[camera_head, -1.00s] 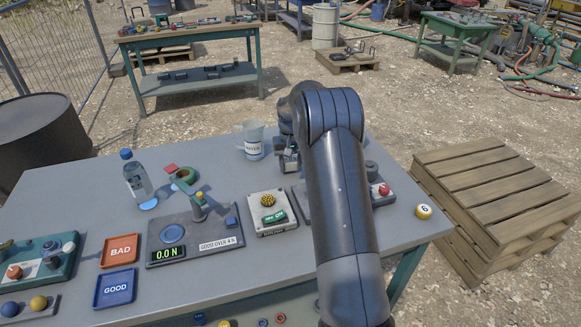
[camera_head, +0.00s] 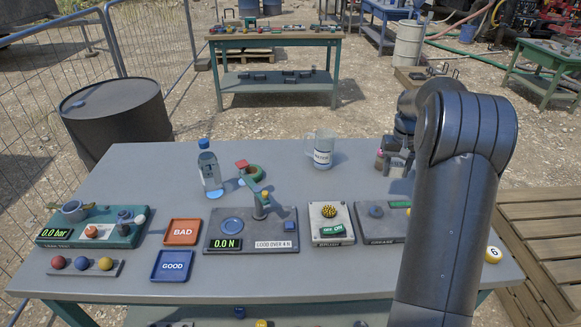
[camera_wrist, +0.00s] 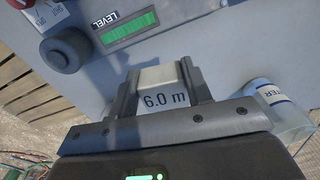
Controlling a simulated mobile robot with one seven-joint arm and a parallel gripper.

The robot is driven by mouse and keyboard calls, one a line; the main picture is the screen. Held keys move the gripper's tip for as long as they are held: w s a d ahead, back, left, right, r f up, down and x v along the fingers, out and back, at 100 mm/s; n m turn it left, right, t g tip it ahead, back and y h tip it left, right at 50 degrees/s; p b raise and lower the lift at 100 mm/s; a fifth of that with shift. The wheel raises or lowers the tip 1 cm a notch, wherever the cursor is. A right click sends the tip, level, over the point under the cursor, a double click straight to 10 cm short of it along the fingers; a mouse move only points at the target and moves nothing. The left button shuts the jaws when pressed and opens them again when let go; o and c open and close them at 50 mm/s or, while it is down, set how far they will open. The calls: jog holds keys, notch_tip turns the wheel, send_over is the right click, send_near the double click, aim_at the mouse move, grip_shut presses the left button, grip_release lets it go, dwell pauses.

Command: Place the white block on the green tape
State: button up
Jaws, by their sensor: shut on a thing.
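My gripper (camera_wrist: 158,80) is shut on the white block (camera_wrist: 163,98), which is marked "6.0 m" and sits between the two fingers in the wrist view. In the head view, my gripper (camera_head: 398,160) is at the right side of the grey table, mostly screened by my arm. The block cannot be made out clearly there. The green tape (camera_head: 254,174) is a green ring at the back middle of the table, well to the left of my gripper. A red piece (camera_head: 241,164) is right beside it.
A bottle (camera_head: 210,170) stands left of the tape, and a clear labelled mug (camera_head: 321,150) stands between tape and gripper. A force gauge (camera_head: 270,244) is in front of the tape. In the wrist view, a level device (camera_wrist: 130,28) lies beyond the block.

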jog(key=w+a+r, duration=0.1)
jog(key=w+a, duration=0.2)
jog(key=a, duration=0.5)
jog(key=w+a+r, duration=0.1)
jog(key=w+a, duration=0.2)
jog(key=a, duration=0.6)
jog(key=n, duration=0.1)
send_over(249, 171)
jog(key=s, duration=0.5)
notch_tip(249, 171, down, 6)
jog(key=shift+w+d+f, duration=0.15)
jog(key=shift+d+f, duration=0.05)
jog(key=shift+f, duration=0.8)
jog(key=shift+w+d+f, duration=0.1)
jog(key=shift+d+f, duration=0.05)
jog(key=shift+f, duration=0.8)
jog(key=shift+f, duration=0.15)
jog(key=o, duration=1)
